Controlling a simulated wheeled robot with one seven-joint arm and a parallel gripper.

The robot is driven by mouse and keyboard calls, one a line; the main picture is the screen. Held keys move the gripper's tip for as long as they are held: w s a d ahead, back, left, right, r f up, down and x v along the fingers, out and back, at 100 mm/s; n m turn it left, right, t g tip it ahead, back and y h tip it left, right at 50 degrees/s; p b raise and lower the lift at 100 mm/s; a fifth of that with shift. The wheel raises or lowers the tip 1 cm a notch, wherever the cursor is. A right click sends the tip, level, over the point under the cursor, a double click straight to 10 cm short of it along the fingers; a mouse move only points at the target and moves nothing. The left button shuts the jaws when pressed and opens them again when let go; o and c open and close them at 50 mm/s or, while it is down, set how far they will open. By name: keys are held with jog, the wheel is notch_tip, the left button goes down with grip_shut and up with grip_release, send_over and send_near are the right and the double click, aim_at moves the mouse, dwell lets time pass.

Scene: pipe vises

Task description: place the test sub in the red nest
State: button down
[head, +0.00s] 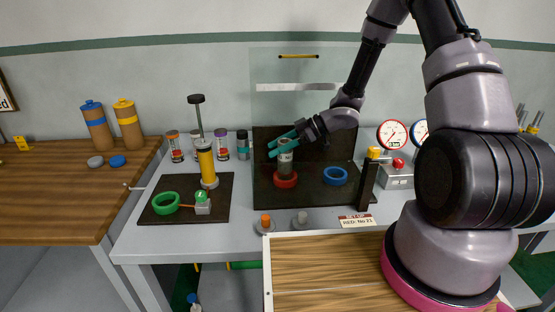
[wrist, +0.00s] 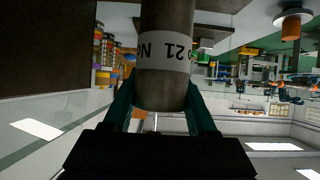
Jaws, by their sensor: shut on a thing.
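The test sub (head: 286,164) is a grey upright cylinder with a white label band. My gripper (head: 284,143) has teal fingers shut around its upper part. The red nest (head: 286,181) is a red ring on the dark board, directly below the sub. The sub's lower end overlaps the ring in the head view; I cannot tell whether it is seated or just above. In the wrist view the sub (wrist: 164,85) is between the teal fingers (wrist: 162,108), its label reading "No 21" upside down. The nest is not visible in the wrist view.
A blue ring (head: 335,175) lies right of the red nest. A yellow cylinder (head: 207,165) and green ring (head: 166,203) are at left. A card (head: 357,221) reads "RED: NO 21".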

jog(key=shift+f, duration=1.9)
jog(key=shift+f, duration=0.15)
jog(key=shift+c, duration=1)
grip_release()
jog(key=shift+r, duration=0.2)
jog(key=v, duration=1.2)
jog(key=shift+f, duration=0.1)
